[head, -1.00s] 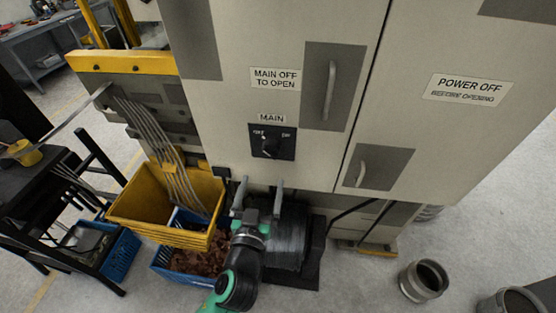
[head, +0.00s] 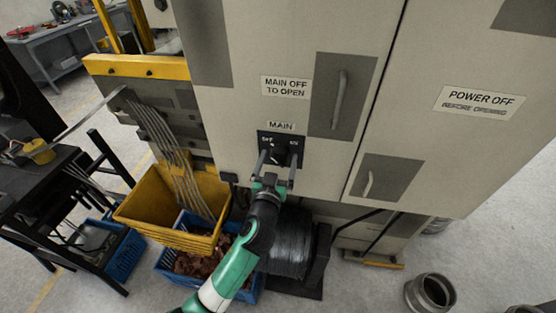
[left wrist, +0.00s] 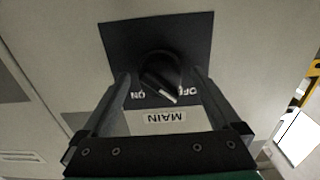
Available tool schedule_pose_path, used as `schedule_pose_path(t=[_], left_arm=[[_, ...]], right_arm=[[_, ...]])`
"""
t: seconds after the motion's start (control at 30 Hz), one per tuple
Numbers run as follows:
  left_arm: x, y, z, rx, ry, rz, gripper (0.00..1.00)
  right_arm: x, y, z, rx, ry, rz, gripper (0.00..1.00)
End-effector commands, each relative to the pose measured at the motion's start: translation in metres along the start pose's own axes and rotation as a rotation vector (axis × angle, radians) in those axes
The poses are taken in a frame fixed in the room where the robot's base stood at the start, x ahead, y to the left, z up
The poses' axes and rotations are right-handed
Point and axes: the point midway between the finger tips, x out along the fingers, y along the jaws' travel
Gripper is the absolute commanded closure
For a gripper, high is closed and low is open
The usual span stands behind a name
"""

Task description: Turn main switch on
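The main switch is a black rotary knob (head: 279,150) on a dark square plate under the "MAIN" label (head: 281,126) on the cabinet front. In the left wrist view the picture is upside down; the knob (left wrist: 160,72) shows its white mark turned toward OFF, away from ON. My left gripper (head: 278,158) is open in front of the switch. In the left wrist view its fingers (left wrist: 161,76) stand on either side of the knob, with gaps; I cannot tell how deep they reach around it. My right gripper is not in view.
The cabinet door has a handle (head: 339,98) up and right of the switch. Below are yellow bins (head: 172,238), a blue crate with copper-coloured scrap (head: 197,264) and a dark wire spool (head: 287,248). A metal ring (head: 430,291) lies on the floor at right.

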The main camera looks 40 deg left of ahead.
Motion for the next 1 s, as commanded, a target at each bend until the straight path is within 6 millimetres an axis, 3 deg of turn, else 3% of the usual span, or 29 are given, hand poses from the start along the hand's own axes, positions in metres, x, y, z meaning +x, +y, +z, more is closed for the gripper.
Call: schedule_pose_path(t=[0.07, 0.47, 1.0], left_arm=[[-0.0002, 0.0001, 0.0, 0.0, 0.0, 0.0, 0.16], [-0.0005, 0.0001, 0.0001, 0.0, 0.0, 0.0, 0.88], [-0.0005, 0.0002, 0.0, 0.144, 0.0, 0.0, 0.89]], right_arm=[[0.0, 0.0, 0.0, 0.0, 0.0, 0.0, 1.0], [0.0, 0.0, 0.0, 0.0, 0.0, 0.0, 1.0], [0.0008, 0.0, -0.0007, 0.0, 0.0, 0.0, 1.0]])
